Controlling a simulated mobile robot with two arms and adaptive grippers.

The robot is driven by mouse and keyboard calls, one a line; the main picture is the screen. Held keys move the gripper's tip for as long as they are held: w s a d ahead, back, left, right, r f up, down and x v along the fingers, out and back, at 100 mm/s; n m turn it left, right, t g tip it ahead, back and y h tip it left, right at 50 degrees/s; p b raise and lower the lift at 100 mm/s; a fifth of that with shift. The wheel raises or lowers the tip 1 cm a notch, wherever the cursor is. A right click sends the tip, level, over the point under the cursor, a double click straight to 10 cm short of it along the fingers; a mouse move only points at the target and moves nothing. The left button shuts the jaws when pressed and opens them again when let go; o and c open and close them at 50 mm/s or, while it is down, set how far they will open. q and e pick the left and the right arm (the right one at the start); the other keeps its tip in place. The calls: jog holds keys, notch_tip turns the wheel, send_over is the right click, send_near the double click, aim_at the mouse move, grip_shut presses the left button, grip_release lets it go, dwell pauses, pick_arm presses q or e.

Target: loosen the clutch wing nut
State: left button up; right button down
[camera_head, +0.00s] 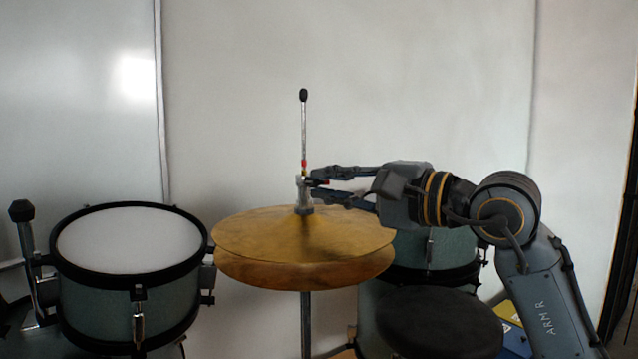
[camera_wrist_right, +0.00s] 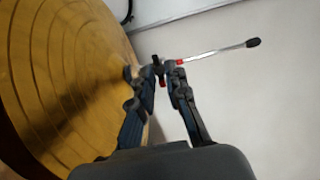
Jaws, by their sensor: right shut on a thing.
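The hi-hat clutch (camera_head: 304,193) is a grey sleeve on the upright rod (camera_head: 304,128), just above the brass cymbals (camera_head: 265,235). The clutch wing nut (camera_head: 323,181) is small, with a red part, and sticks out from the clutch's right side; it also shows in the right wrist view (camera_wrist_right: 162,83). My right gripper (camera_head: 318,184) comes in from the right, one finger above and one below the wing nut, and is shut on it. The fingertips partly hide the nut. My left gripper is not in view.
A drum with a white head (camera_head: 130,240) stands on the left. Another drum (camera_head: 437,247) and a black round seat (camera_head: 440,322) stand below my right arm. A pale wall (camera_head: 400,70) is behind.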

jog(key=shift+d+r+n+h+p, duration=0.15)
jog(key=shift+n+h+p, duration=0.1)
jog(key=shift+n, duration=0.25)
jog(key=shift+a+r+n+h+p, duration=0.15)
jog(key=shift+n+h+p, duration=0.1)
jog(key=shift+n, duration=0.85)
jog(key=shift+n+h+p, duration=0.35)
jog(key=shift+n+h, duration=0.05)
jog(key=shift+f, duration=0.15)
